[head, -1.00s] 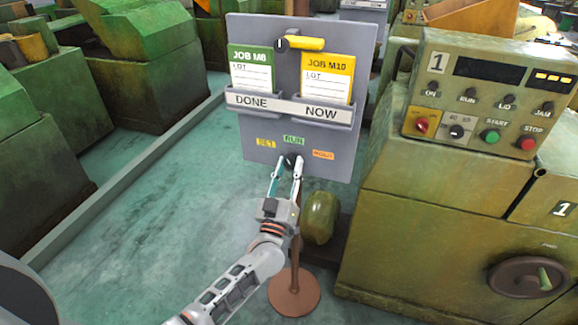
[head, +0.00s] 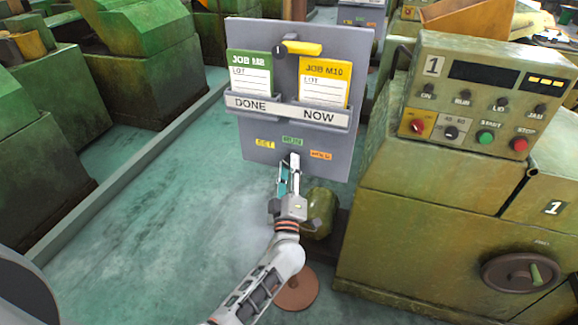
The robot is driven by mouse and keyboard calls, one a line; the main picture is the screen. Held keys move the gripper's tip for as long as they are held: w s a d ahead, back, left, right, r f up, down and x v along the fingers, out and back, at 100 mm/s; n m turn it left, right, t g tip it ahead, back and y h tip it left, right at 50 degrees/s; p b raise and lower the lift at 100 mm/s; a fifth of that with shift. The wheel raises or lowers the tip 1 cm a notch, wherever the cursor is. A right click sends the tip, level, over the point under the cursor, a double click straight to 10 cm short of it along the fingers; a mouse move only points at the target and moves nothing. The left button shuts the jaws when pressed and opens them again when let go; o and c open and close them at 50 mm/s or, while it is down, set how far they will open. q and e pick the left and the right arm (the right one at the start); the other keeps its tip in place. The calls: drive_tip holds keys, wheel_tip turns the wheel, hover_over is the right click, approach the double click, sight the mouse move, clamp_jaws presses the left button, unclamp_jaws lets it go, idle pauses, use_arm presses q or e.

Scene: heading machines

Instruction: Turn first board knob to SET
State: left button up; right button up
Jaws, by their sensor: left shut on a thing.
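The first board (head: 255,170) is a grey panel on a brown stand. Along its lower edge are a yellow SET label (head: 265,144), a green RUN label (head: 292,141) above the knob's place, and an orange HOLD label (head: 321,155). The small dark board knob (head: 293,157) is below RUN and almost hidden by my fingers, so I cannot tell where its pointer stands. My left gripper (head: 289,168) reaches up from below and is shut on the knob. My right gripper is not in view.
The board's rack holds a green JOB card (head: 250,72) over DONE and a yellow JOB M10 card (head: 325,82) over NOW. Machine 1's control panel (head: 470,95) stands close on the right. Floor (head: 170,200) is open on the left.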

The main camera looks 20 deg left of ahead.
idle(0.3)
use_arm(q)
drive_tip(key=o, duration=1.1)
drive_tip(key=v, duration=1.2)
drive_tip(key=shift+s+d, duration=0.1)
drive_tip(key=s+a+f+m+g+h, duration=0.1)
drive_tip(key=s+f+m+g+h, duration=0.1)
drive_tip(key=s+f+m, duration=0.4)
drive_tip(key=s+a+f+m+g+h, duration=0.2)
drive_tip(key=s+f+m+g+h, duration=0.1)
drive_tip(key=s+f+m, duration=0.3)
drive_tip(key=s+a+f+m+g+h, duration=0.2)
drive_tip(key=s+f+m+g, duration=0.3)
drive_tip(key=s, duration=0.4)
drive_tip(key=shift+s+f+m, duration=0.1)
drive_tip(key=shift+f+m, duration=0.15)
drive_tip(key=shift+f, duration=0.4)
drive_tip(key=shift+s+f+m, duration=0.15)
drive_tip(key=shift+f+m, duration=0.1)
drive_tip(key=shift+f, duration=0.4)
